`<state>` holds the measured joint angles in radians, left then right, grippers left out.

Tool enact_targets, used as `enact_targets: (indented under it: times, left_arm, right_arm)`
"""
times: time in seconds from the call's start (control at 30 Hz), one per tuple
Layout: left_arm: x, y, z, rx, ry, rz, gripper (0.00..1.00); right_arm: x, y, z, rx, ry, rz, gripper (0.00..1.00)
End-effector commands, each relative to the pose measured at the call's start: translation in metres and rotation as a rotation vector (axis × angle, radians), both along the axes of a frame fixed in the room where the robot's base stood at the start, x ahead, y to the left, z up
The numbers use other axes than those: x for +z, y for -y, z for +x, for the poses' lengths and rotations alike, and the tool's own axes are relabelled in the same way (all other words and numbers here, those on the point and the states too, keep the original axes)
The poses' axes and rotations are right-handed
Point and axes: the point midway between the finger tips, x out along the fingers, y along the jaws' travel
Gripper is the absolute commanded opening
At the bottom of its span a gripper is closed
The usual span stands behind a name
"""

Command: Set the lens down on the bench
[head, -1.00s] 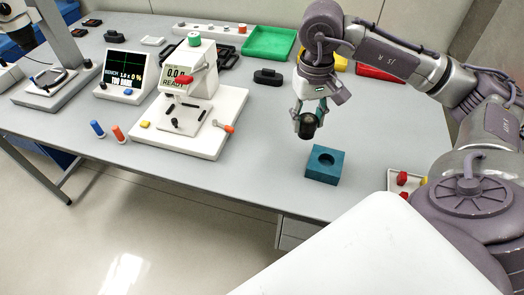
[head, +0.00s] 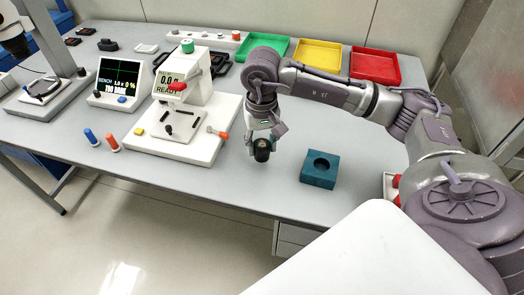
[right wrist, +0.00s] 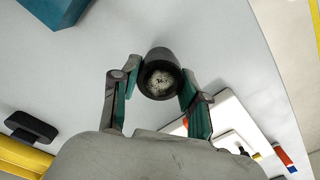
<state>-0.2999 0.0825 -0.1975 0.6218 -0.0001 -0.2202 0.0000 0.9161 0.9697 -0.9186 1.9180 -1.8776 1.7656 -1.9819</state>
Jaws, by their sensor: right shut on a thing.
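The lens (head: 262,150) is a small dark cylinder. In the head view my right gripper (head: 261,140) is shut on it, between the white machine and the teal block, at or just above the bench (head: 235,182). I cannot tell whether the lens touches the bench. In the right wrist view the lens (right wrist: 160,75) sits between the two fingertips of my right gripper (right wrist: 155,85), its round, mottled end face showing. My left gripper is not in view.
A teal block (head: 319,169) with a round hole stands right of the lens. A white machine (head: 185,120) with an orange-tipped lever stands to the left. Green, yellow and red trays (head: 375,66) are at the back. Bare bench lies around the lens.

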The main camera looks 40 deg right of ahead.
Motion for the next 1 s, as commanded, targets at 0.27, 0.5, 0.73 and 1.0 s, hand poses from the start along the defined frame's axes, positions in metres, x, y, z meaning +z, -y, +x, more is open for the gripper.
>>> enact_targets:
  times: [0.27,0.5,0.73,1.0]
  left_arm:
    - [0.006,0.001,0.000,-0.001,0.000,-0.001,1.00]
    - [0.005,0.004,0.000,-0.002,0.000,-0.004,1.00]
    - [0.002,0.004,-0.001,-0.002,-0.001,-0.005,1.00]
    - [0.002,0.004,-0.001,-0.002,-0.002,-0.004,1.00]
  right_arm:
    - [-0.036,0.000,-0.001,0.000,-0.003,0.000,0.08]
    - [-0.037,0.000,-0.001,0.001,-0.001,0.000,0.08]
    - [-0.039,0.000,-0.001,0.001,-0.001,-0.001,0.63]
    - [-0.038,0.000,-0.001,0.001,-0.001,-0.001,0.70]
